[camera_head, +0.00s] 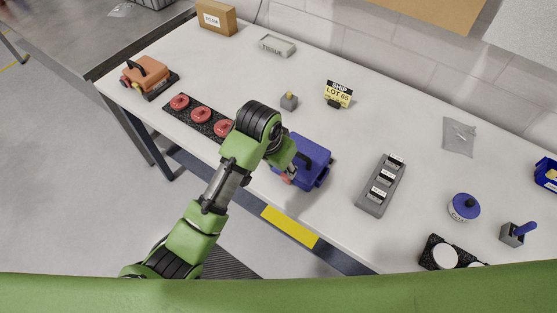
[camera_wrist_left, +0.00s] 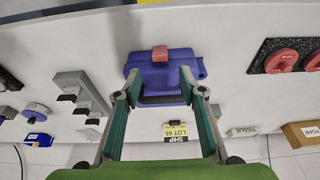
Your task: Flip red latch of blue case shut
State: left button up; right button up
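The blue case (camera_head: 318,164) stands near the front edge of the table, and my left arm partly covers it in the head view. In the left wrist view the blue case (camera_wrist_left: 184,62) lies just ahead of the fingers. Its red latch (camera_wrist_left: 160,54) sits at the middle of its far side there; I cannot tell its exact angle. A bit of red latch (camera_head: 287,179) shows at the case's front in the head view. My left gripper (camera_wrist_left: 159,78) is open, its fingertips apart with the case's dark handle region between them, holding nothing. My right gripper is not in view.
Red knobs on a black plate (camera_head: 201,115) lie left of the case. A grey switch block (camera_head: 369,202) lies to its right.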

pick_arm(q)
jog(key=shift+v, duration=2.15)
jog(key=s+a+f+n+y, duration=0.1)
jog(key=s+a+f+n, duration=0.25)
jog(key=s+a, duration=0.75)
jog(key=s+a+f+n+y, duration=0.15)
jog(key=s+a+f, duration=0.25)
jog(key=s+a, duration=0.6)
notch_tip(320, 180, down, 34)
jog(key=s+b, duration=0.2)
jog(key=b, duration=0.6)
jog(key=s+a+f+g+b, duration=0.1)
jog(key=s+f+b, duration=0.2)
jog(key=s+f, duration=0.5)
jog(key=s+a+f+b, duration=0.2)
jog(key=s+f, duration=0.7)
jog(key=f, duration=0.6)
jog(key=shift+a+g+b, duration=0.2)
jog(key=shift+g+b, duration=0.2)
jog(key=shift+b, duration=0.35)
